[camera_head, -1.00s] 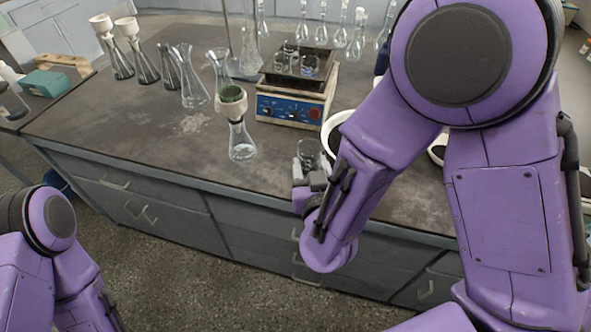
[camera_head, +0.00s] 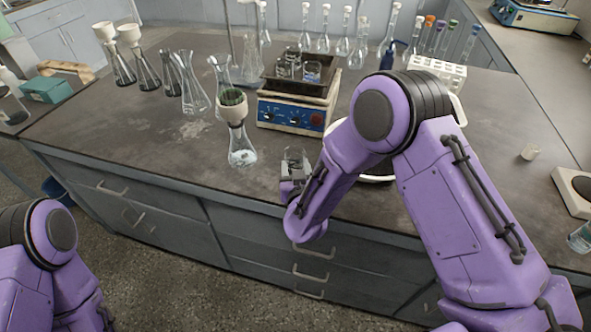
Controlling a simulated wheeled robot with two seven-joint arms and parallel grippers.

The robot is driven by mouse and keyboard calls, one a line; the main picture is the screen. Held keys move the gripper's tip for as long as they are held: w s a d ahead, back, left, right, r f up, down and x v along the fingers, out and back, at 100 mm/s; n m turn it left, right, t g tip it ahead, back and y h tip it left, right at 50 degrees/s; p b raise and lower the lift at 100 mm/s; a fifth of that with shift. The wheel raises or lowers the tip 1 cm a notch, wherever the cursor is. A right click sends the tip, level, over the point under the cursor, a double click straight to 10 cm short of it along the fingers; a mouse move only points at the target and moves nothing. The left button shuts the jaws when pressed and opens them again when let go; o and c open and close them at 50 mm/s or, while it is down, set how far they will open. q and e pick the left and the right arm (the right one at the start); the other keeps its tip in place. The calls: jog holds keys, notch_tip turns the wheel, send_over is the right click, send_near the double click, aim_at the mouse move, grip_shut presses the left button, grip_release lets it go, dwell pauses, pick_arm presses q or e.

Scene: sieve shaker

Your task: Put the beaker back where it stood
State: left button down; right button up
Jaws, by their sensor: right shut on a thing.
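A small clear beaker (camera_head: 296,158) is in my right gripper (camera_head: 292,174), near the front edge of the dark bench. The gripper is shut on it, and the jaws hide its lower part. I cannot tell whether its base touches the bench. A flask with a funnel (camera_head: 234,112) holding green material stands to the left of the beaker. The flask (camera_head: 242,150) has some pale matter at its bottom. My left arm shows at the lower left, but its gripper is out of the picture.
A shaker (camera_head: 292,110) with small beakers in its tray stands behind the gripper. Several flasks (camera_head: 194,88) stand at the back left. My right arm partly hides a white bowl (camera_head: 375,179).

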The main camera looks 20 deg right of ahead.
jog(key=shift+w+f, duration=0.1)
jog(key=shift+f, duration=0.25)
jog(key=shift+f, duration=0.15)
jog(key=o, duration=1.2)
